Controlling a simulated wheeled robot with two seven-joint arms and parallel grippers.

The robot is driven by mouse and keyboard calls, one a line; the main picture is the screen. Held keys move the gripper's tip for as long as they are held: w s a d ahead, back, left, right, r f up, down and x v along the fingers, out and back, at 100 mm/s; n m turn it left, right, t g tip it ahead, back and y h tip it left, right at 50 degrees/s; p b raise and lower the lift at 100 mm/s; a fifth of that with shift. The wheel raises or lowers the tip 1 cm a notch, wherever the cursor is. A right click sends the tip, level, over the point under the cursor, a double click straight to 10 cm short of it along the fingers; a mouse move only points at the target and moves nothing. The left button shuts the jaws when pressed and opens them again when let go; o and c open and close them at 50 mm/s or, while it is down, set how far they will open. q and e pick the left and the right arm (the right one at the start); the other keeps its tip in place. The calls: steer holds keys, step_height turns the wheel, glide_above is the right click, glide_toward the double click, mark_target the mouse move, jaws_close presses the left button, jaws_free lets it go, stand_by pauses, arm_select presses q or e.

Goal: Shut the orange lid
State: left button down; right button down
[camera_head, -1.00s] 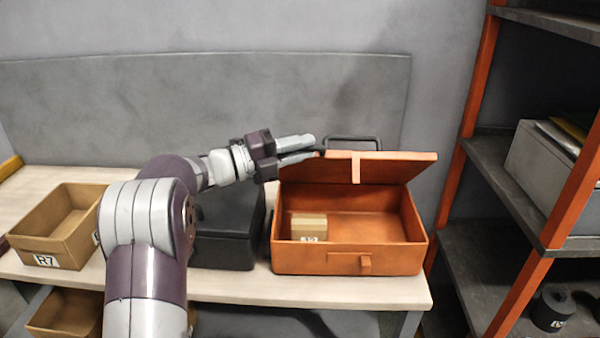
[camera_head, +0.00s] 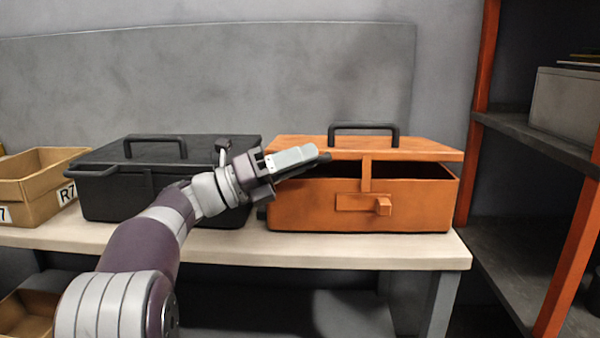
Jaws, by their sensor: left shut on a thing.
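The orange box (camera_head: 310,210) stands on the bench with its orange lid (camera_head: 420,149) hinged at the back. The lid lies nearly flat over the box, and a dark gap shows under its front edge. A black handle (camera_head: 363,127) stands on top of the lid, and an orange latch (camera_head: 383,206) is on the box front. My left gripper (camera_head: 305,163) is at the lid's front left edge, shut on it; the fingers partly hide that edge. The inside of the box is hidden. My right gripper is out of view.
A closed black case (camera_head: 110,190) stands left of the orange box, partly behind my left arm. A cardboard bin (camera_head: 35,190) is at the far left of the bench (camera_head: 350,252). An orange-framed shelf (camera_head: 500,135) stands close on the right.

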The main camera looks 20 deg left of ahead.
arm_select(q)
steer(key=shift+f, duration=0.25)
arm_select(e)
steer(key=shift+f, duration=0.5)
arm_select(q)
steer(key=c, duration=1.1)
jaws_free()
steer(key=p+v, duration=0.2)
steer(key=v, duration=1)
steer(key=shift+s+a+f, duration=0.1)
steer(key=shift+a+f, duration=0.15)
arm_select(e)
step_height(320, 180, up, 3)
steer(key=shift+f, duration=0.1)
